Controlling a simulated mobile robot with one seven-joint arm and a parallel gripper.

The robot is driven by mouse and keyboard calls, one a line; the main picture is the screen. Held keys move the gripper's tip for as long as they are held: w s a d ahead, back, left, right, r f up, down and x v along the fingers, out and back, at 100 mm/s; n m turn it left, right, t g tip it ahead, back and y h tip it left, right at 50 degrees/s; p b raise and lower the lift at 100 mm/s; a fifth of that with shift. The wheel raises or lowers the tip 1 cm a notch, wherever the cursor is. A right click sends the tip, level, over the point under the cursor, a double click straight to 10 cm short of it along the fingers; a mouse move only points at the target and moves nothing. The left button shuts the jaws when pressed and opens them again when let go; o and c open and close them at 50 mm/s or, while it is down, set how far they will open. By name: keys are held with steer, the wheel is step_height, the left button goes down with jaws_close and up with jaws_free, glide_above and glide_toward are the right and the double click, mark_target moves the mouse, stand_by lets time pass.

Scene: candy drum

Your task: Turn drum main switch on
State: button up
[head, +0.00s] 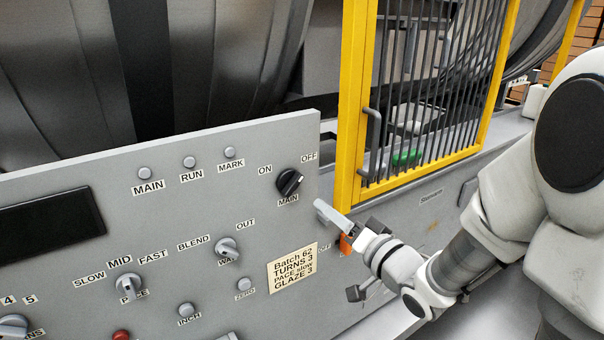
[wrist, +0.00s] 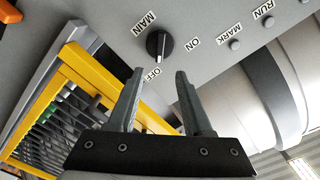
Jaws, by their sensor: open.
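The main switch (head: 289,181) is a black knob with a white pointer mark, at the upper right of the grey control panel (head: 210,200). ON is printed to its left and OFF to its upper right. The pointer is turned toward OFF. My gripper (head: 336,222) is at the panel's right edge, right of and below the knob; the head view shows its fingers only partly. In the wrist view, my open, empty gripper (wrist: 160,74) has its two fingers apart, with the main switch (wrist: 159,45) just beyond the fingertips, its mark toward OFF. No contact shows.
An orange part (head: 345,243) is beside my gripper. A yellow-framed barred guard (head: 352,120) rises behind it. Large metal drums stand behind the panel.

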mark_target(297, 184)
steer(key=x, duration=1.1)
steer(key=shift+w+a, duration=0.2)
jaws_close()
